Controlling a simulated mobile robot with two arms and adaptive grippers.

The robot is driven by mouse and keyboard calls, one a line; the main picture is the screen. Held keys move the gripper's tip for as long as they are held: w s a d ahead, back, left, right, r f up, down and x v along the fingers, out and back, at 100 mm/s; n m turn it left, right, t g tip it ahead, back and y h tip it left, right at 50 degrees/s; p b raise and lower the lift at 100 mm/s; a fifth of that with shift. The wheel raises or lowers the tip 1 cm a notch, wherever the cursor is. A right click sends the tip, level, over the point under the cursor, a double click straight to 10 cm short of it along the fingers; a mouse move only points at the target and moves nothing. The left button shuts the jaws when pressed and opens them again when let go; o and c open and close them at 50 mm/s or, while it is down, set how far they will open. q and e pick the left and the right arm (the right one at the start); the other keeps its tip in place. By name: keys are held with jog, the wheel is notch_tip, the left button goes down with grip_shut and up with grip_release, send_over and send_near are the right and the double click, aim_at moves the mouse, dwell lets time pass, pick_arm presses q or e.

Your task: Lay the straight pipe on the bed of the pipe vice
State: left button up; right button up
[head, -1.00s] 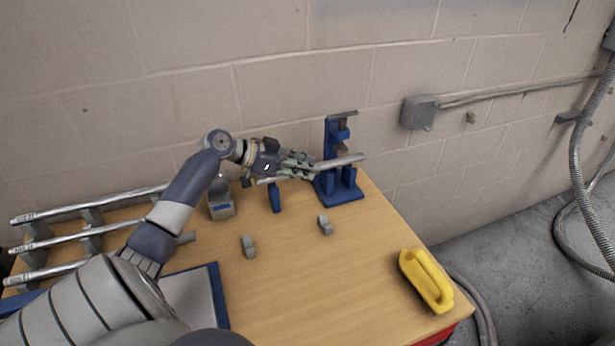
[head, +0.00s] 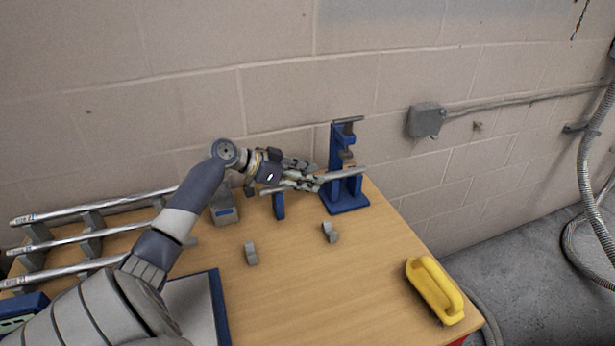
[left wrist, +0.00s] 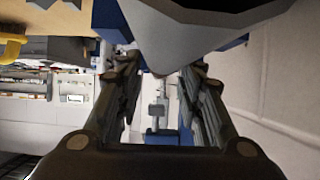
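The straight pipe (head: 345,173) is a grey tube lying roughly level across the lower part of the blue pipe vice (head: 349,203). It appears to rest on the vice bed, and its left end is near a small blue stand (head: 279,207); exact contact is hard to tell. My left gripper (head: 312,178) is beside the pipe, just left of the vice, its fingers spread. In the left wrist view the fingers (left wrist: 160,95) stand apart with a clear gap and nothing gripped between them. My right gripper is not in view.
Several pipes (head: 95,208) lie on a rack at the left. Two small grey blocks (head: 251,253) and a yellow handled object (head: 435,290) are on the wooden table (head: 330,290). The wall is close behind.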

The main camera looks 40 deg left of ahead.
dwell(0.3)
pick_arm(q)
jog(key=v, duration=1.2)
